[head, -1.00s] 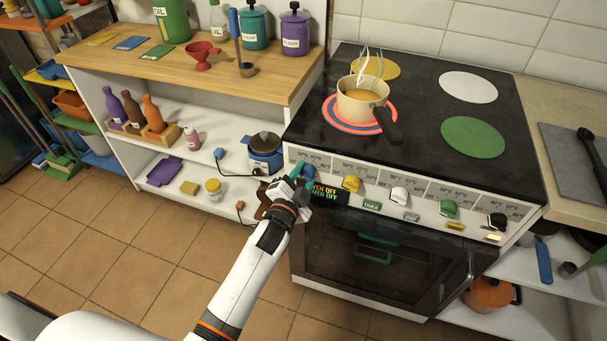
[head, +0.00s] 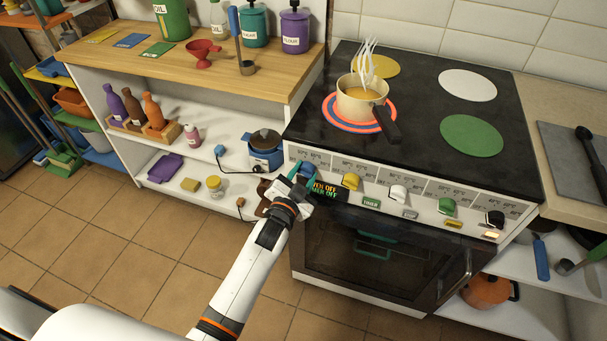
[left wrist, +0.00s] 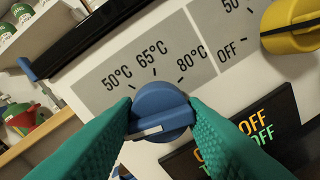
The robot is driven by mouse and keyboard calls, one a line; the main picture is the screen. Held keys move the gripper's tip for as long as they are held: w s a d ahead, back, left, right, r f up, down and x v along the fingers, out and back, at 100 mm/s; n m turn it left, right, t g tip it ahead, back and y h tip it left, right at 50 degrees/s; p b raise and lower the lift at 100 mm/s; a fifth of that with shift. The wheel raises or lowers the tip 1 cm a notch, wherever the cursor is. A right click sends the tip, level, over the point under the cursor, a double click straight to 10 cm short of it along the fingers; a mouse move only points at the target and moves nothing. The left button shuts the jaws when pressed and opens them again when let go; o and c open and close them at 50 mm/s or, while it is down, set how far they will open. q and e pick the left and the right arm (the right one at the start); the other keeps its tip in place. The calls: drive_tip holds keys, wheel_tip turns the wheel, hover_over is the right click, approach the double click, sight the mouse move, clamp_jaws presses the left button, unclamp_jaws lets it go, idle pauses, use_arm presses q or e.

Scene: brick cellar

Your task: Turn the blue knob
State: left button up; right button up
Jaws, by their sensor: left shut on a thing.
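The blue knob (head: 307,170) is at the left end of the stove's front panel. In the left wrist view the blue knob (left wrist: 160,98) fills the middle, with a white line on its grip bar. Printed marks 50°C, 65°C and 80°C stand around its upper side. My left gripper (head: 304,174) is shut on the knob, its green fingers (left wrist: 162,122) on either side of the grip bar. The fingers hide part of the knob in the head view. My right gripper is not in view.
Yellow (head: 350,181), white (head: 398,193), green (head: 446,206) and black (head: 495,218) knobs continue along the panel. A display (head: 326,190) sits just right of and below the blue knob. A steaming pot (head: 358,103) stands on a ringed burner. Shelves (head: 215,140) stand left of the stove.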

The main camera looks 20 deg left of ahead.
use_arm(q)
drive_tip(key=o, duration=1)
drive_tip(key=shift+s, duration=0.1)
drive_tip(key=s, duration=0.8)
drive_tip(key=s+a, duration=0.1)
drive_tip(key=s, duration=0.2)
drive_tip(key=shift+s+r, duration=0.15)
drive_tip(key=shift+s, duration=0.25)
